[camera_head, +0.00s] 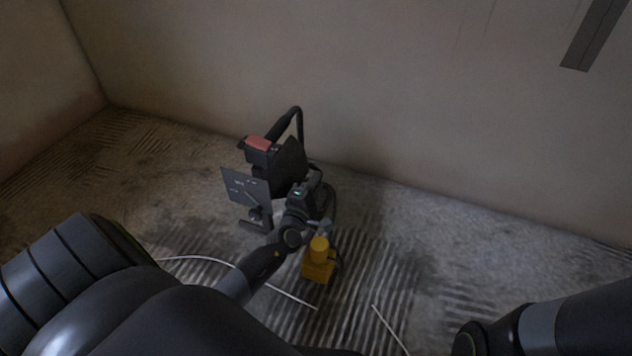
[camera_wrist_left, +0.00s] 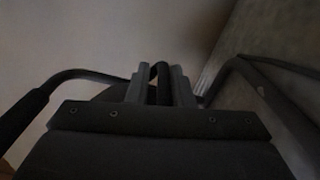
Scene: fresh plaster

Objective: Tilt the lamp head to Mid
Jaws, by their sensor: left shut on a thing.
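The dark work lamp stands on the floor near the back wall in the head view. Its black head (camera_head: 289,163) is tilted, with a black tube handle (camera_head: 297,117) arching above it. A grey plate with pale markings (camera_head: 245,188) is at its left. My left gripper (camera_head: 303,184) is at the right side of the lamp; its fingertips are hard to make out there. In the left wrist view its two fingers (camera_wrist_left: 160,86) are closed around a dark bar (camera_wrist_left: 161,80) of the lamp. My right arm is at the lower right, and its gripper is out of frame.
A black box with a red top (camera_head: 258,144) sits by the lamp head. White cables (camera_head: 205,258) lie on the ridged floor. The floor at right is clear.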

